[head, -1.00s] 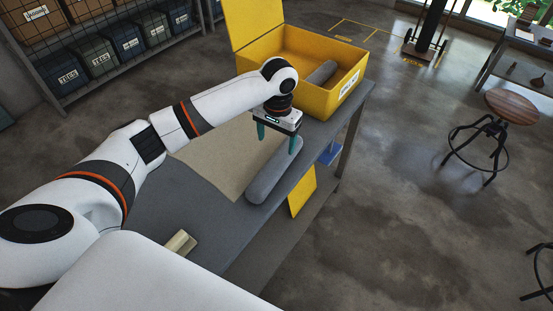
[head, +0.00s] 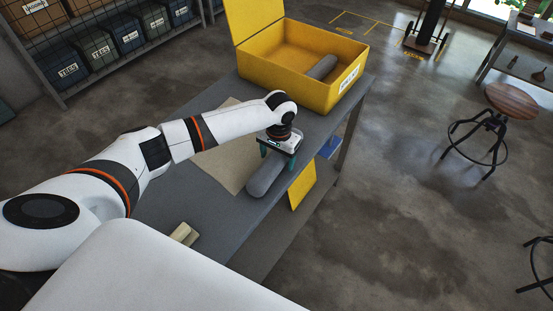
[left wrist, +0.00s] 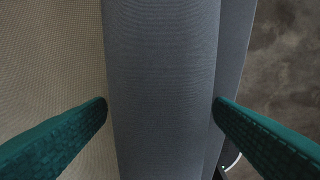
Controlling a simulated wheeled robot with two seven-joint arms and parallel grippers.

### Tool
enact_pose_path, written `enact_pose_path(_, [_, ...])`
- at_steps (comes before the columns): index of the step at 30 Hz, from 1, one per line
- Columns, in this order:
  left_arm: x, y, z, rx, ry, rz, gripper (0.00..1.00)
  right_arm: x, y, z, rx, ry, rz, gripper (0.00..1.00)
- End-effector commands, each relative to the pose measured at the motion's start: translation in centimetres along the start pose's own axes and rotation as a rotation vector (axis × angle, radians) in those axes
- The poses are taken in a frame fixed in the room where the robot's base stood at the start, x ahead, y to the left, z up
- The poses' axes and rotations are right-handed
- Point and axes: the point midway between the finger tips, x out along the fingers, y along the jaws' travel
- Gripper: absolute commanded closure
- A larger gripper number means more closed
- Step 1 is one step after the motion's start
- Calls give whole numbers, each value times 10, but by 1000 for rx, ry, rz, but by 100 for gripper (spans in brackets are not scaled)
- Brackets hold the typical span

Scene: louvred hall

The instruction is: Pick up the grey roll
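A grey roll (head: 267,176) lies on the grey table near its right edge, partly on a beige mat. My left gripper (head: 279,155) is low over the roll's far part, pointing down. In the left wrist view its green fingers (left wrist: 160,103) are apart, one on each side of the roll (left wrist: 162,70). The fingertips are very close to the roll's sides; I cannot tell whether they touch. A second grey roll (head: 322,67) rests inside the yellow box. My right gripper is not in view.
The open yellow box (head: 290,84) stands at the table's far end, its lid raised at the left. A yellow sheet (head: 302,186) hangs by the table's right edge. A small beige block (head: 184,233) lies nearer on the table (head: 215,215). A stool (head: 508,101) stands apart at right.

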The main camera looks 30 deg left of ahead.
Motion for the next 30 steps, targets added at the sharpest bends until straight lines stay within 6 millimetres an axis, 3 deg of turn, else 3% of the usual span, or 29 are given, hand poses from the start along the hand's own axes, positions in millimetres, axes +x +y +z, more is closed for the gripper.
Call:
enact_pose_path(1, [0,0,0,0,0,0,30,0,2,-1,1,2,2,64])
enact_pose_path(9, [-1,0,0,0,-1,0,74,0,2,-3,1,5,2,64])
enact_pose_path(19, [-11,0,2,1,-5,-2,74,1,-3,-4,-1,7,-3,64])
enact_pose_path(30, [-80,2,1,1,-5,-1,74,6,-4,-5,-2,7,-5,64])
